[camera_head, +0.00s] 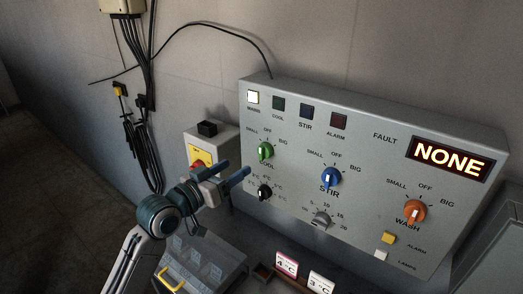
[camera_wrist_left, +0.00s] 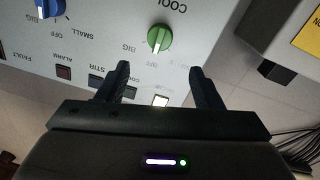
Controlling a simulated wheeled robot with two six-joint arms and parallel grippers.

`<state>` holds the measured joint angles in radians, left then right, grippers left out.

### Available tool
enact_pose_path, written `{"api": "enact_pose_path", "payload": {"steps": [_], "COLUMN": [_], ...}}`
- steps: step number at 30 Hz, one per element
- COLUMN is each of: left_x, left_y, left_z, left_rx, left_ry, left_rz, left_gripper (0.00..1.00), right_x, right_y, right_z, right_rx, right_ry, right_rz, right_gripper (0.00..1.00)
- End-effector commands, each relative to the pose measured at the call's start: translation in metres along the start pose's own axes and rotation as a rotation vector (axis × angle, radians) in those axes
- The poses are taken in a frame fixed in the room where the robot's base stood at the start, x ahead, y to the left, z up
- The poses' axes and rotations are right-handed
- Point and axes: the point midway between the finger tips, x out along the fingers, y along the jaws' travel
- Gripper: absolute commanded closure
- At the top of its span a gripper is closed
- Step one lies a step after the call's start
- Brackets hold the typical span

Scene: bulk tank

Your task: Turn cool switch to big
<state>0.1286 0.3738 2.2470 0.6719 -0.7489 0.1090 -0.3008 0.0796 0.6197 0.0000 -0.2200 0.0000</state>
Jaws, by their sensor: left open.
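The green cool switch (camera_head: 265,150) is a round knob on the left of the grey control panel, with SMALL, OFF and BIG printed around it. It also shows in the left wrist view (camera_wrist_left: 159,39), upside down; its pale mark looks lined up with OFF. My left gripper (camera_head: 232,174) is open and empty, just left of and below the knob in the head view. In the left wrist view its two fingers (camera_wrist_left: 160,84) are spread, with the knob beyond the gap between them. No contact with the knob shows. My right gripper is not in view.
A black knob (camera_head: 264,193) sits just below the cool switch. The blue stir knob (camera_head: 331,179) and orange wash knob (camera_head: 414,211) are farther right. A grey box with a red switch (camera_head: 197,163) stands left of the panel, behind my left arm. The fault display (camera_head: 450,160) reads NONE.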

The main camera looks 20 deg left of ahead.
Motion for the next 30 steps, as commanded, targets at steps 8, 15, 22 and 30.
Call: {"api": "enact_pose_path", "payload": {"steps": [8,15,22,30], "left_x": [0.045,0.083,0.097,0.097], "left_y": [0.002,0.001,0.001,0.001], "left_z": [-0.003,-0.002,0.000,0.001], "left_rx": [-0.007,-0.004,0.000,0.000], "left_ry": [0.001,-0.001,-0.003,-0.002], "left_rz": [0.002,0.000,0.000,0.000], "left_gripper": [0.40,0.40,0.40,0.46], "right_x": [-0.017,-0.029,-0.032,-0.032], "right_y": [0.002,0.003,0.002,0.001], "right_z": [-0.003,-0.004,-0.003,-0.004], "right_rx": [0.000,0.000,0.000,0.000], "right_ry": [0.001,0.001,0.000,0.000], "right_rz": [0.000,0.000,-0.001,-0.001], "right_gripper": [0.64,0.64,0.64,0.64]}}
